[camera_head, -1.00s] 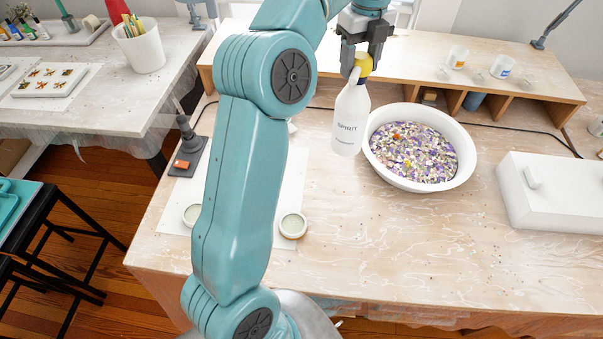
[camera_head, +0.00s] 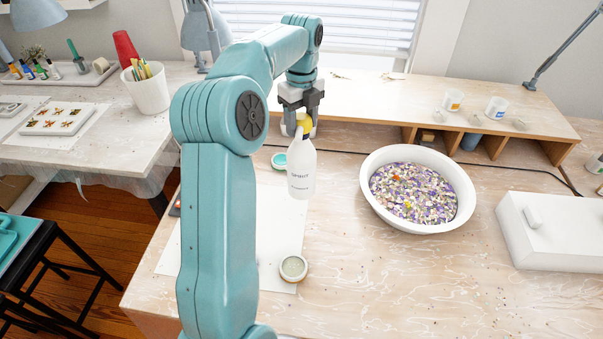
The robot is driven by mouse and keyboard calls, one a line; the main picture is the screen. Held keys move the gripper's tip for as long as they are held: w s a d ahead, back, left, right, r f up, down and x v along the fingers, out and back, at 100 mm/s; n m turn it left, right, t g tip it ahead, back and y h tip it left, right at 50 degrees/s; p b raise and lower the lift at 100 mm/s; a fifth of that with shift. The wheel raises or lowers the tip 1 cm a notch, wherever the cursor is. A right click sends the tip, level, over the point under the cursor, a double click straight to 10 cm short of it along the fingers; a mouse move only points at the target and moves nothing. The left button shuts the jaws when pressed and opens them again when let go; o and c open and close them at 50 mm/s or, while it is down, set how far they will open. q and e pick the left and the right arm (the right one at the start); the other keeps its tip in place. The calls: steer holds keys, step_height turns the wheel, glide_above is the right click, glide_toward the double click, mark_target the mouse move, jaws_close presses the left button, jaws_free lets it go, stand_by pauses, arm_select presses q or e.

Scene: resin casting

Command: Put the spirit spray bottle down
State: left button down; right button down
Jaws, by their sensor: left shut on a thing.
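The spirit spray bottle (camera_head: 301,172) is white with a yellow top and printed lettering, and it is upright. My left gripper (camera_head: 302,126) is shut on it at the yellow top, with the arm coming in from the left. The bottle shows over the wooden table (camera_head: 400,280), near the right edge of a white sheet. I cannot tell whether its base touches the table. My right gripper is not in view.
A white bowl (camera_head: 371,208) of coloured chips stands right of the bottle. A small teal-topped jar (camera_head: 279,161) is just left of it, and a round pot (camera_head: 293,268) is in front. A white box (camera_head: 560,240) stands at right. The front middle of the table is clear.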

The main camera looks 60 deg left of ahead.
mark_target(301, 161)
arm_select(q)
step_height(301, 161, down, 13)
steer(key=shift+p, duration=0.3)
steer(key=shift+f, duration=0.1)
steer(key=shift+c, duration=2.1)
jaws_free()
step_height(301, 161, up, 12)
steer(key=shift+r, duration=0.15)
